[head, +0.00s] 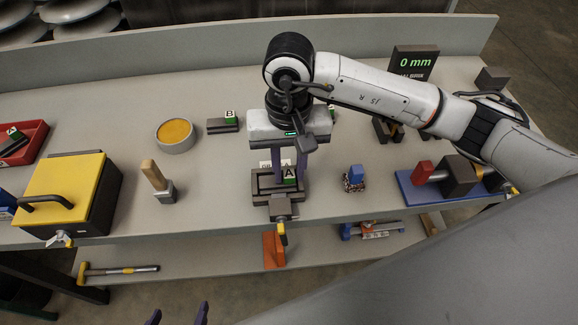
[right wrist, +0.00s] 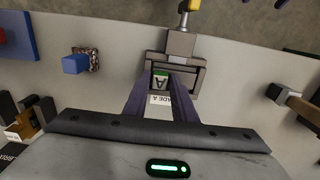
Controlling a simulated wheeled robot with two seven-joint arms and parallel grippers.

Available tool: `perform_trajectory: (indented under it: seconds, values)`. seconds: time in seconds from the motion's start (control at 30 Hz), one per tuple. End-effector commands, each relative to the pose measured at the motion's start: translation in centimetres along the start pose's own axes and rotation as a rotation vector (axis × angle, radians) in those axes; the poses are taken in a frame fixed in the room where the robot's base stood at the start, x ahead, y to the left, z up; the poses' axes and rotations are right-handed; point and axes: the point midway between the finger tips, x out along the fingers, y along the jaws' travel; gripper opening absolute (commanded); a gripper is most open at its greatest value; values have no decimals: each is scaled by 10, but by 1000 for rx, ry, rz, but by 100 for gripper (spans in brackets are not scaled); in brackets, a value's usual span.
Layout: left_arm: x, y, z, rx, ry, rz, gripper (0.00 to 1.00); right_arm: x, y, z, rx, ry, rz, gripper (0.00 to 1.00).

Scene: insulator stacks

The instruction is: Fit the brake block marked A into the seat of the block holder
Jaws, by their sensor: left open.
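The brake block marked A (head: 290,175) is dark with a green label. It lies at the block holder (head: 262,198), a dark frame on the table. Block A also shows in the right wrist view (right wrist: 160,81), inside the outline of the holder (right wrist: 201,82). My right gripper (head: 289,174) points down over the holder, its purple fingers on both sides of block A, and appears shut on it. The fingers hide part of the block, and I cannot tell whether it is fully seated. My left gripper (head: 178,314) is open and empty at the bottom edge, away from the table objects.
A block marked B (head: 222,125) lies behind, beside a round orange-topped dish (head: 175,135). A wooden-handled tool (head: 157,180) and a yellow-lidded box (head: 72,195) stand left. A blue-topped piece (head: 355,178) and a blue fixture (head: 420,192) are right. A display reads 0 mm (head: 414,62).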

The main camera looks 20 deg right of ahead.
Motion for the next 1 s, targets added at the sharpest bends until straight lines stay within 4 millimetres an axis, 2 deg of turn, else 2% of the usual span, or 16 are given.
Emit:
perform_trajectory:
  seconds: [0.07,0.37,0.5,1.0]
  values:
    - [0,0,-1,0,2,0,78,-1,0,0,0,0,0,37]
    - [-1,0,-2,0,1,0,78,-2,0,0,0,0,0,37]
    - [-2,0,-3,0,1,0,78,-11,0,-1,0,3,-1,37]
    - [5,0,7,0,-5,1,78,-110,0,-1,0,4,-1,37]
